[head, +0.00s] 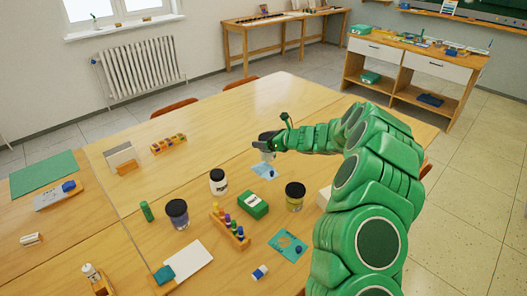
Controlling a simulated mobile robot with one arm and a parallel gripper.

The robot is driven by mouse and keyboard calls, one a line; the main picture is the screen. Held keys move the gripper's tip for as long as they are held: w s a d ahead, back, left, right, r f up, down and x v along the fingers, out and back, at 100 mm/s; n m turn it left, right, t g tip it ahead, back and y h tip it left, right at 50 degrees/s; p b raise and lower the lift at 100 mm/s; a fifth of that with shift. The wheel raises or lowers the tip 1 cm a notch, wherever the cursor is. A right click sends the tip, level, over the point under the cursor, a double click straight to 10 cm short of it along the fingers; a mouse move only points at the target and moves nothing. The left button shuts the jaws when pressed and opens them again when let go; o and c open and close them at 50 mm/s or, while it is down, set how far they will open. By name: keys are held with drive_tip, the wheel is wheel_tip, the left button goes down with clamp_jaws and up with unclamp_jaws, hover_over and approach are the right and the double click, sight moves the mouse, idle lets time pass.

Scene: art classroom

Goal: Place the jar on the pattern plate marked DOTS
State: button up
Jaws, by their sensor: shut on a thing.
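My gripper (267,145) is at the far middle of the table, shut on a pale, whitish jar (267,156) that is mostly hidden by the fingers. The jar is over or on a light blue plate (263,172); I cannot tell whether it touches. A teal plate (281,240) with darker marks lies nearer the front. I cannot read the marking on either plate, so I cannot tell which is DOTS.
A green box (253,205) stands between the jars. A rack of coloured bottles (231,230), a green tube (146,211) and a white sheet (188,262) are nearer the front. A wooden block tray (168,144) is at the left. The table's far part is clear.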

drive_tip(key=w+f, duration=0.4)
drive_tip(key=f, duration=0.4)
drive_tip(key=shift+w+a+f, duration=0.25)
drive_tip(key=shift+a+f, duration=0.1)
drive_tip(key=shift+a, duration=0.1)
drive_tip(key=shift+f, duration=0.65)
drive_tip(key=o, duration=1.1)
